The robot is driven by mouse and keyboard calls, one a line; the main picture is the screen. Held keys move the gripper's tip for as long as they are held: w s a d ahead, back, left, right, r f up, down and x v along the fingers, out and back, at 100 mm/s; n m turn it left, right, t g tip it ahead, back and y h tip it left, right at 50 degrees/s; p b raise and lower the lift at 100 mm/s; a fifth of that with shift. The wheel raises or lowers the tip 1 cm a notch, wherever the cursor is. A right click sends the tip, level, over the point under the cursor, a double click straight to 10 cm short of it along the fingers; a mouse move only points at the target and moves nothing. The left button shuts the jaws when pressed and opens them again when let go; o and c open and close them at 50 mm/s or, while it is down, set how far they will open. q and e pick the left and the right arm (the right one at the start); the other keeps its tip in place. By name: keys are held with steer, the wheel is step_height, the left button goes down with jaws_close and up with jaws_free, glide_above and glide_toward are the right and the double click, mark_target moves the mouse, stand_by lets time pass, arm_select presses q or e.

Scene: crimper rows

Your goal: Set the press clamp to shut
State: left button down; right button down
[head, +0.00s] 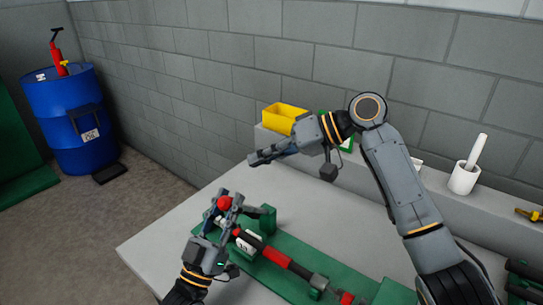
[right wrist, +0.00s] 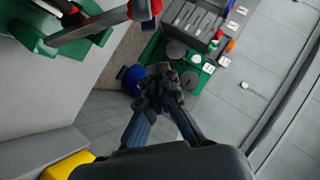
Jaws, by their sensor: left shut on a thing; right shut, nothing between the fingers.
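The press clamp (head: 268,215) appears to be the green fixture on the table, with a long green base running toward the lower right. A red ball knob (head: 224,202) shows at its left end, between or just behind the fingers of my left gripper (head: 232,208). That gripper is shut on the knob or its lever; the fingers hide the exact contact. A red and black bar (head: 275,256) lies along the base. My right gripper (head: 254,159) is shut and empty, above the table behind the clamp. Its fingers also show in the right wrist view (right wrist: 163,85).
A yellow bin (head: 285,112) and a white cup with a rod (head: 464,178) stand on the ledge by the block wall. A blue barrel (head: 65,120) stands on the floor at left. The table's left part (head: 160,240) is clear.

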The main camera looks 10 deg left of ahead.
steer(key=a+f, duration=0.1)
steer(key=s+a+f, duration=0.2)
steer(key=a+f, duration=0.1)
steer(key=shift+s+a+f, duration=0.1)
steer(key=shift+s, duration=0.15)
steer(key=shift+s+f, duration=0.5)
steer(key=shift+s, duration=0.1)
